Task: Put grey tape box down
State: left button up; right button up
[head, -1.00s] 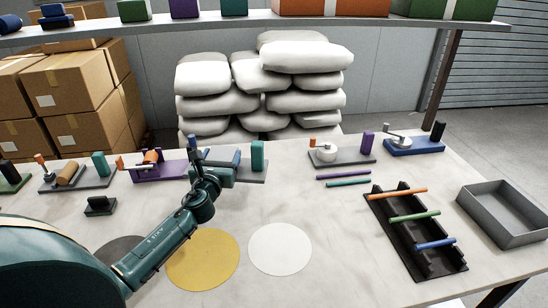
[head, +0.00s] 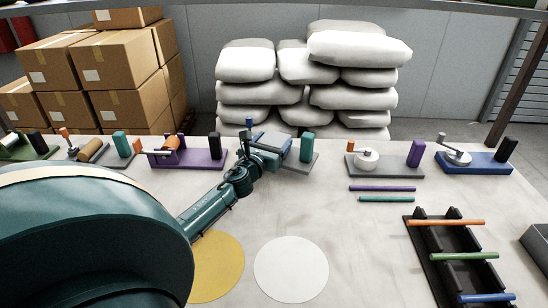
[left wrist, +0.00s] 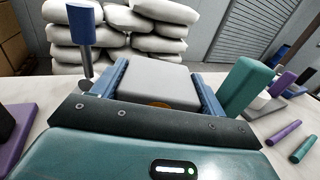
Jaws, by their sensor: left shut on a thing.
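My left gripper (head: 272,140) reaches in from the left to a grey station plate (head: 300,162) at the back of the table. In the left wrist view, the blue fingers of the gripper (left wrist: 162,88) are shut on the sides of a grey tape box (left wrist: 158,75). The box also shows in the head view (head: 275,139), partly hidden by the gripper. A teal block (head: 306,147) stands just right of the gripper and a blue-topped post (head: 249,126) just left. I cannot tell whether the box touches the plate. My right gripper is not in view.
A purple station (head: 196,158) stands left, a grey one (head: 388,171) and a blue one (head: 478,162) right. Two thin rods (head: 386,198) lie before them. A black rack (head: 435,255) holds coloured rods. Yellow (head: 219,265) and white (head: 291,268) discs lie in front.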

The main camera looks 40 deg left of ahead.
pick_arm(q)
jog(key=shift+f+b, duration=0.7)
jog(key=shift+f, duration=1.05)
jog(key=shift+f, duration=0.2)
jog(key=o, duration=1.4)
jog(key=shift+r, duration=0.15)
jog(key=p+v, duration=0.1)
jog(key=v, duration=1.1)
